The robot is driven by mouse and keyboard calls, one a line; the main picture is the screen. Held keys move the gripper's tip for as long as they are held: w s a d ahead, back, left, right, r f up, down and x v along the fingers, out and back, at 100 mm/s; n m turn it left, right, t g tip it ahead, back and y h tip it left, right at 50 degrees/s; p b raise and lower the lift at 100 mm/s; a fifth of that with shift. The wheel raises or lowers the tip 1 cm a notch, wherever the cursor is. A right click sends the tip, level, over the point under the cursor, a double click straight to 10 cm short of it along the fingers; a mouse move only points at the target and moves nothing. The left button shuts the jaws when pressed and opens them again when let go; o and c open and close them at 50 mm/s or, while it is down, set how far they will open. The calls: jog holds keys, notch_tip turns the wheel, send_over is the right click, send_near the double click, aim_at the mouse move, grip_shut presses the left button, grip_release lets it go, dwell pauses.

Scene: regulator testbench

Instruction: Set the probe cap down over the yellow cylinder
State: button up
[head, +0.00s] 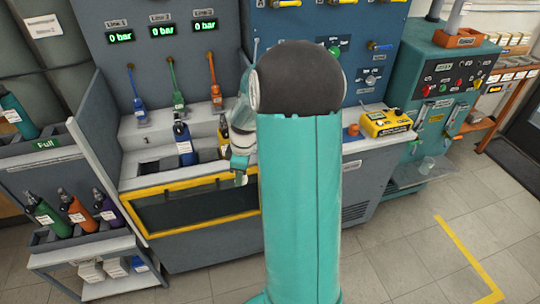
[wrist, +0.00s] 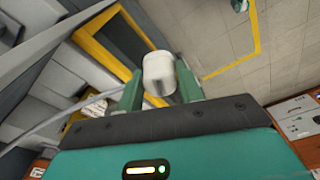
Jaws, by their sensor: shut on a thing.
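In the wrist view my gripper (wrist: 160,90) is shut on a white, rounded cap-like piece, the probe cap (wrist: 159,68), between its two green fingers. In the head view my arm covers the middle of the picture, and my gripper (head: 240,168) hangs at its left side, in front of the bench; the cap cannot be made out there. The yellow cylinder (head: 223,133) stands in the bench recess, just behind and left of my gripper, partly hidden by my arm. The gripper and cylinder appear apart.
A blue cylinder (head: 183,142) stands left of the yellow one in the recess. Blue, green and orange probes (head: 173,85) hang above. A yellow-edged front panel (head: 195,212) is below. A yellow device (head: 386,123) sits on the right counter. A cylinder rack (head: 80,238) stands left.

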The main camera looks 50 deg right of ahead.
jog(key=w+a+f+m, duration=0.2)
jog(key=w+a+f, duration=0.1)
jog(key=a, duration=0.5)
jog(key=w+a+f+m, duration=0.2)
jog(key=w+a+f, duration=0.2)
jog(key=a, duration=0.4)
jog(key=w+a+f+m, duration=0.3)
jog(key=w+a+f, duration=0.1)
jog(key=a, duration=0.5)
jog(key=shift+w+f+h, duration=0.15)
jog(key=shift+w+h, duration=0.25)
